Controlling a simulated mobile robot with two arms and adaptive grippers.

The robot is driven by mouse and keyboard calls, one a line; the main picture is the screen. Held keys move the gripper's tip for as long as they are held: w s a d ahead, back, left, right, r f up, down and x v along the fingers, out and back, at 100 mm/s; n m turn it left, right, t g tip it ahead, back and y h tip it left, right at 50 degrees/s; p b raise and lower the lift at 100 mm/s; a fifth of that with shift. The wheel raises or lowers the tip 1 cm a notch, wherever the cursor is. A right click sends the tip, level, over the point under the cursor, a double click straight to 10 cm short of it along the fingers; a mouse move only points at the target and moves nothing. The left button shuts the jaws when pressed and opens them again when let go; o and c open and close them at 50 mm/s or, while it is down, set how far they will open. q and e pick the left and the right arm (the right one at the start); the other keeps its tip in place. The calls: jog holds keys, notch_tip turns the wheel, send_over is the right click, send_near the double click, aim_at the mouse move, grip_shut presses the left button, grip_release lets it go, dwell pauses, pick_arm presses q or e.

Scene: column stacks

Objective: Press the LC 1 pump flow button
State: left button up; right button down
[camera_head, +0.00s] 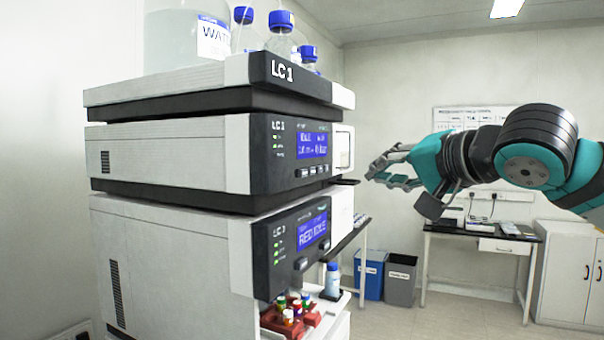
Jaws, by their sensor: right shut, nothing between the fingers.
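The LC 1 stack (200,190) stands at the left, its label on the dark front edge of the top tray. The upper module (180,154) has a dark front panel with a lit blue screen (312,145) and a row of small buttons (312,172) below it. The lower module (170,245) has a second blue screen (313,231) with buttons below. I cannot read which module is the pump. My right gripper (374,170) is shut and empty, pointing left, to the right of the upper module and apart from the panel. My left gripper is not in view.
Bottles with blue caps (281,32) and a large water bottle (186,38) stand on top. A red vial rack (290,318) and a small bottle (332,281) are at the stack's foot. Bins (402,280), a table (478,236) and a cabinet (570,273) stand behind.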

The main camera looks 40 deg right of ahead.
jog(key=p, duration=0.4)
send_near(312, 171)
jog(key=w+d+f, duration=0.1)
jog(key=w+d, duration=0.1)
jog(key=w, duration=0.1)
jog(key=shift+w+a+f+p, duration=0.15)
jog(key=shift+w+p, duration=0.05)
jog(key=shift+w, duration=0.2)
jog(key=shift+w+a+f+p, duration=0.1)
jog(key=shift+w+p, duration=0.05)
jog(key=shift+w, duration=0.3)
jog(key=shift+w, duration=0.15)
dwell(0.6)
jog(key=shift+w+a, duration=0.2)
jog(key=shift+w, duration=0.05)
jog(key=shift+w+a, duration=0.2)
jog(key=shift+w, duration=0.1)
dwell(0.8)
jog(key=shift+s, duration=0.1)
jog(key=shift+s+d, duration=0.4)
jog(key=shift+s, duration=0.25)
